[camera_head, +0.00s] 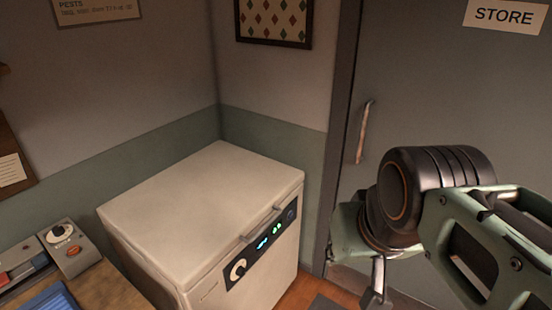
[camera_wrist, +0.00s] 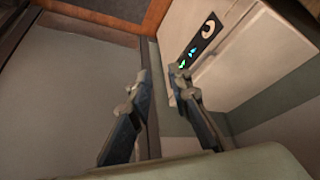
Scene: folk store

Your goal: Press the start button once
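A white chest appliance (camera_head: 205,215) stands in the corner with its lid closed. Its dark front control panel (camera_head: 262,248) carries a white dial (camera_head: 238,269), a lit cyan display, green lights and a dark round button (camera_head: 290,216) at the right end. No label reading "start" is legible. The panel (camera_wrist: 203,40) also shows in the wrist view, beyond the fingertips. My gripper (camera_wrist: 161,82) is open and empty there, its two dark fingers apart. In the head view, my gripper (camera_head: 377,287) is right of the chest and apart from it, partly hidden by my arm.
A grey door (camera_head: 440,90) with a handle (camera_head: 363,132) and a STORE sign stands behind my arm. A lid handle (camera_head: 263,227) juts out above the panel. A wooden table (camera_head: 105,288) at left holds a grey box with a knob (camera_head: 68,247).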

